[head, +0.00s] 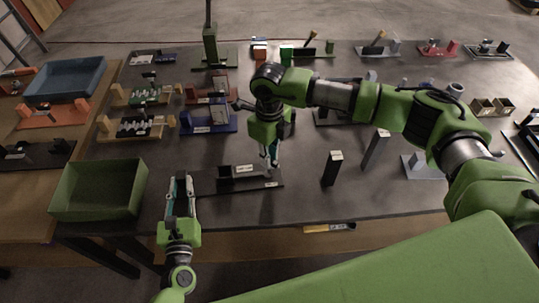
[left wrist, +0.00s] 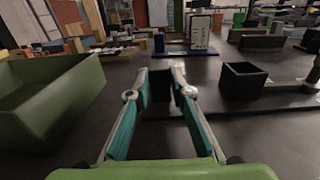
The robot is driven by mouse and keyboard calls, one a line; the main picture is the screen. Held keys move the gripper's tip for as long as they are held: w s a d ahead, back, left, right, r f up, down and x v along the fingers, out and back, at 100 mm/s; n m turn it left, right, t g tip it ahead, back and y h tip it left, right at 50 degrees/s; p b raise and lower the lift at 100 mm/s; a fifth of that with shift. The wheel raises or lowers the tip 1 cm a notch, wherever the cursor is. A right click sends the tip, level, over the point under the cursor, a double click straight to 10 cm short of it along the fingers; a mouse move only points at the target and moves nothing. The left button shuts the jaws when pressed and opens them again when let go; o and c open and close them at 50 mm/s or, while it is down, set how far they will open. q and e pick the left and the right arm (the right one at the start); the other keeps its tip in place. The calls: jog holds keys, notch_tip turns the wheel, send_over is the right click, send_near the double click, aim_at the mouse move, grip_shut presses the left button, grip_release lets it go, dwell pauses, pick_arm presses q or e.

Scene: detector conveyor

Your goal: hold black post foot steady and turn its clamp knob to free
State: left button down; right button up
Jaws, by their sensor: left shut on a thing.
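The black post foot (head: 268,183) is a low, dark plate near the table's front edge, with an open black box-like socket (head: 240,171) on it. In the left wrist view the socket (left wrist: 243,82) stands right of my fingers. My left gripper (head: 180,182) is at the foot's left end, shut on a dark upright part of it (left wrist: 160,86).
A green bin (head: 100,190) stands left of my left gripper. A blue holder (head: 208,122) and other fixtures stand behind. A yellow-and-black tool (head: 330,228) lies at the front edge.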

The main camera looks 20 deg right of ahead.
dwell(0.3)
notch_tip(320, 180, up, 12)
dwell(0.5)
jog(key=shift+f, duration=0.15)
notch_tip(320, 180, down, 12)
jog(key=shift+r, duration=0.1)
dwell(0.6)
grip_shut()
